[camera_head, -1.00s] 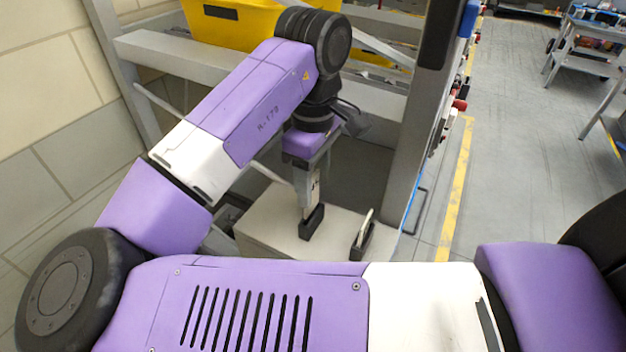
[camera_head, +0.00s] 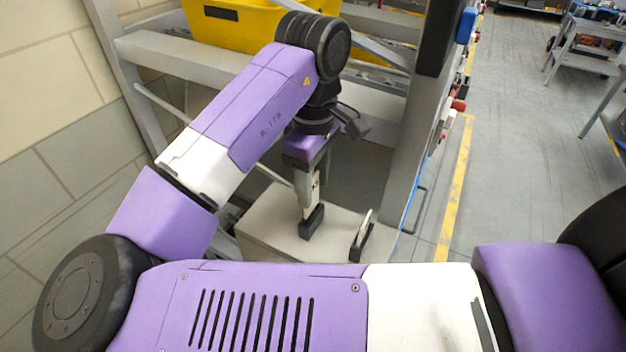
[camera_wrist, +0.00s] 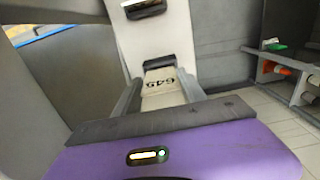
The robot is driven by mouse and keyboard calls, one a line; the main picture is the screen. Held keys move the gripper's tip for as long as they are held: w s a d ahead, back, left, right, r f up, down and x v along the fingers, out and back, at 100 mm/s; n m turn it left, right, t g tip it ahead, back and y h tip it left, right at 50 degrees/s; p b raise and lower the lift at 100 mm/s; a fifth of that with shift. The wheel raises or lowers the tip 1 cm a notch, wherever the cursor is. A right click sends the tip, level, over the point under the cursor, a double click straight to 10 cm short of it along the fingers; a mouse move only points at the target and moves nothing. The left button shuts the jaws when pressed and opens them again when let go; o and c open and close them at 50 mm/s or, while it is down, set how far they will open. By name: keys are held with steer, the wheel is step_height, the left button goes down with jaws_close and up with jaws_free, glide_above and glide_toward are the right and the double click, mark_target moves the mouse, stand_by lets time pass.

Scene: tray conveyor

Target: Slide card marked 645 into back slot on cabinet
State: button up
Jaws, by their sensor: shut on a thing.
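My gripper (camera_head: 306,188) points down over the cabinet (camera_head: 268,222) and is shut on a cream card (camera_head: 310,208). In the wrist view the card (camera_wrist: 161,82) shows the number 645 upside down between the two fingers (camera_wrist: 158,95). The card's lower edge is at a black slot holder (camera_head: 312,222) on the cabinet top, which also shows in the wrist view (camera_wrist: 160,62). How deep the card sits is hard to tell. A second black holder (camera_head: 361,244) stands to the right with another pale card (camera_head: 365,224) upright in it.
A grey metal post (camera_head: 405,150) rises just right of the cabinet. A grey rack beam (camera_head: 170,48) with a yellow bin (camera_head: 230,25) stands behind the arm. A tiled wall (camera_head: 60,110) is at the left. Open floor (camera_head: 510,130) lies to the right.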

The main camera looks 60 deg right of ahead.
mark_target(313, 202)
steer(key=shift+f+b, duration=1.3)
steer(key=shift+f, duration=1.25)
steer(key=o, duration=1.4)
step_height(313, 202, up, 8)
steer(key=shift+f, duration=0.1)
